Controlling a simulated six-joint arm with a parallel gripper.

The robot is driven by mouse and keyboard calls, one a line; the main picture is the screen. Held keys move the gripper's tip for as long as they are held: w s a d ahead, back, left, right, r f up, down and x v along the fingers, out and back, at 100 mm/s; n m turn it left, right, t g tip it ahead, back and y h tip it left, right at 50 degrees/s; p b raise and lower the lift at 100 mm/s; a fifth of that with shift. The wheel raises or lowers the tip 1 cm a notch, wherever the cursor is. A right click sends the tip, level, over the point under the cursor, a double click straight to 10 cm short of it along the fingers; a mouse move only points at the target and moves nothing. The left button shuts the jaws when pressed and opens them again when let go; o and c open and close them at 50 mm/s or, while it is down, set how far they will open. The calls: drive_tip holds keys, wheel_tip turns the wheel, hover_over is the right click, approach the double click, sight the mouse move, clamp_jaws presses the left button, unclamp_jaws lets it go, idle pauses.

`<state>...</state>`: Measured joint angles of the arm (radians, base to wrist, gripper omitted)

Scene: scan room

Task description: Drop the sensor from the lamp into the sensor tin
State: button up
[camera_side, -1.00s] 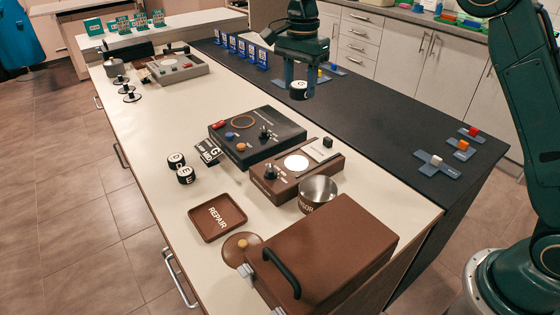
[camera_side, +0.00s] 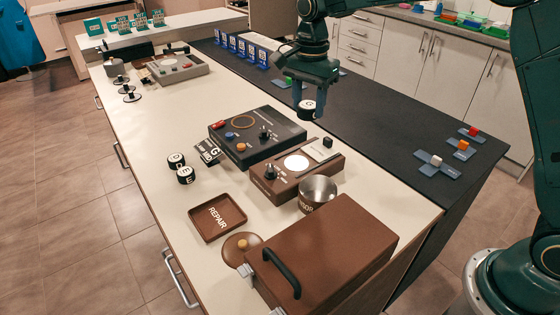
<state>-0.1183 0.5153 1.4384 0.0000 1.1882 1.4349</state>
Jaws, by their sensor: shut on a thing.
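My gripper (camera_side: 309,104) is shut on a small black-and-white cylinder (camera_side: 308,106), the sensor, with a letter like G on its white top. It holds the sensor in the air, above and behind the devices on the bench. The sensor tin (camera_side: 318,192), a round open metal cup with partly visible lettering, stands in front of it and slightly right, well apart from the gripper. A brown lamp box (camera_side: 262,184) with a bright white disc (camera_side: 296,162) and a knob stands beside the tin. I cannot see the tin's bottom clearly.
A black console (camera_side: 257,148) stands behind the lamp box. Two similar cylinders (camera_side: 185,175), a card marked G (camera_side: 208,152) and a REPAIR tray (camera_side: 193,225) lie to the left. A brown case (camera_side: 345,240) with a handle stands close in front of the tin.

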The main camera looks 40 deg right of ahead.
drive_tip(key=s+f, duration=0.5)
drive_tip(key=s, duration=0.2)
drive_tip(key=shift+s, duration=0.4)
drive_tip(key=shift+a+f, duration=0.1)
drive_tip(key=shift+f, duration=0.15)
drive_tip(key=shift+f, duration=2.8)
drive_tip(key=o, duration=1.1)
drive_tip(key=shift+r, duration=0.1)
